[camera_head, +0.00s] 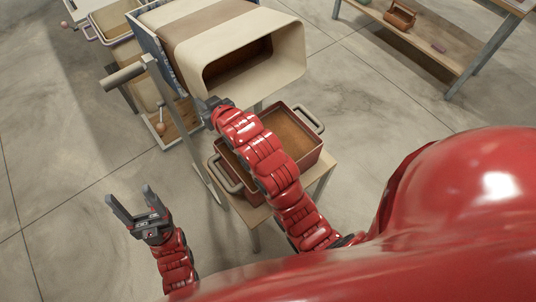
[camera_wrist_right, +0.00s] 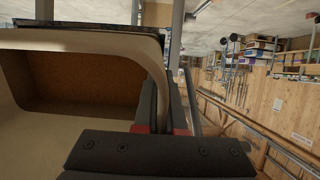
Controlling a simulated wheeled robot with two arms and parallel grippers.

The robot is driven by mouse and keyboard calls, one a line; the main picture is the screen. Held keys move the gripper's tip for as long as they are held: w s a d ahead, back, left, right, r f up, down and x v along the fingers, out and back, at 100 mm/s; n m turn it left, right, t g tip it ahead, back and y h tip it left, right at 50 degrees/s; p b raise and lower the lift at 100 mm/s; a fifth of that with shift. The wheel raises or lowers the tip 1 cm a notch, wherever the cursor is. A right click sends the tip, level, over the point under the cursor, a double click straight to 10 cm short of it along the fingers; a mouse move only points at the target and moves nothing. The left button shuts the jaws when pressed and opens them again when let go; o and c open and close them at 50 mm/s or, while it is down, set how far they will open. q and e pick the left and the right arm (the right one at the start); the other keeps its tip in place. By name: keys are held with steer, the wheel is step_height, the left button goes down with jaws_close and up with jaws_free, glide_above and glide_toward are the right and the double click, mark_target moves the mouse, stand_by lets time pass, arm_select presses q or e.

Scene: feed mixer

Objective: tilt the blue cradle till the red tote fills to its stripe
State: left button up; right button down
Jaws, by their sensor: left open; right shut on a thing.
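The blue cradle (camera_head: 146,38) holds a cream bin (camera_head: 283,35) with a brown band. The bin lies tilted, its open mouth facing the red tote (camera_head: 312,160); brown material shows inside the mouth in the right wrist view (camera_wrist_right: 85,88). The tote stands below the mouth, with grey handles and a brown surface inside. My arm hides part of it, and I cannot make out its stripe. My right gripper (camera_head: 207,104) is shut on the bin's lower near rim. My left gripper (camera_head: 131,196) is open and empty, left of the tote over the floor.
The tote sits on a small wooden stand (camera_head: 256,215). More bins (camera_head: 112,20) are at the upper left. A wooden bench (camera_head: 440,45) is at the upper right. Floor at lower left is clear.

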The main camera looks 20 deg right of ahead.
mark_target(198, 89)
steer(key=r, duration=0.4)
steer(key=shift+w+a+r, duration=0.15)
steer(key=shift+w+r, duration=0.15)
steer(key=c, duration=0.9)
jaws_free()
steer(key=shift+s, duration=0.15)
steer(key=shift+f, duration=0.1)
